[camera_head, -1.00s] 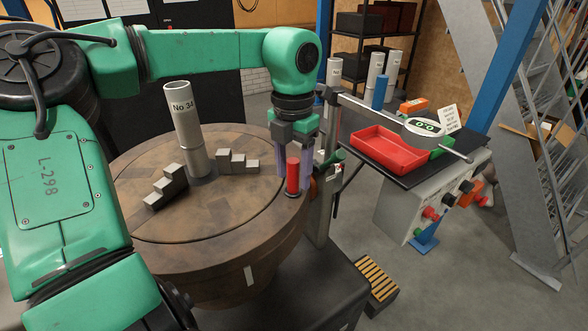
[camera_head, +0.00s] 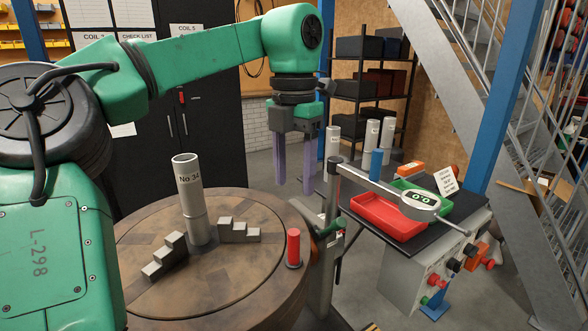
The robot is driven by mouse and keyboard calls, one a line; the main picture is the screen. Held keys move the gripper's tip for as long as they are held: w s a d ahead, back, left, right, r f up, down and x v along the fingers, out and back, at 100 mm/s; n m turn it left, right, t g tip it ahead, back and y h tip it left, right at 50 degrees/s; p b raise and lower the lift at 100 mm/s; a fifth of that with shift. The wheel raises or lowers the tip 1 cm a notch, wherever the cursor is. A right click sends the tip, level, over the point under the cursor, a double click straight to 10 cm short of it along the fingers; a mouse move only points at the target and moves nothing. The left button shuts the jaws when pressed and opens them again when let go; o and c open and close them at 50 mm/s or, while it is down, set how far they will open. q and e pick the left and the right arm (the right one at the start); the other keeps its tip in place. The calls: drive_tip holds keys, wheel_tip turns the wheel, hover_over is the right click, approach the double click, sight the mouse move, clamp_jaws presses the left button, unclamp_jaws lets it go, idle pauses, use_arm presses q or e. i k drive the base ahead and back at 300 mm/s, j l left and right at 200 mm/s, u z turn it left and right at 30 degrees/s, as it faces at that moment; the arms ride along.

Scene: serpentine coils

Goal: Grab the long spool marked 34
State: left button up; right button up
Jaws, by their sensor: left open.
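The long spool marked No 34 (camera_head: 191,195) is a tall grey-white hollow cylinder. It stands upright on the round wooden table (camera_head: 150,295), between two grey stepped blocks. My left gripper (camera_head: 294,188) hangs fingers-down from the green arm, to the right of the spool and higher than the table top. Its two purple-grey fingers are apart with nothing between them. A short red cylinder (camera_head: 293,248) stands on the table's right edge, below the gripper and apart from it. My right gripper does not show.
Stepped blocks stand left (camera_head: 165,257) and right (camera_head: 238,231) of the spool. Right of the table, a bench holds a red tray (camera_head: 388,217), a green tray, a blue cylinder (camera_head: 376,165) and several pale spools. A metal post with a round gauge (camera_head: 421,205) stands between table and bench.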

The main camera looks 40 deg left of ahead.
sight(186, 171)
drive_tip(key=k+l, duration=0.8)
drive_tip(key=l, duration=0.1)
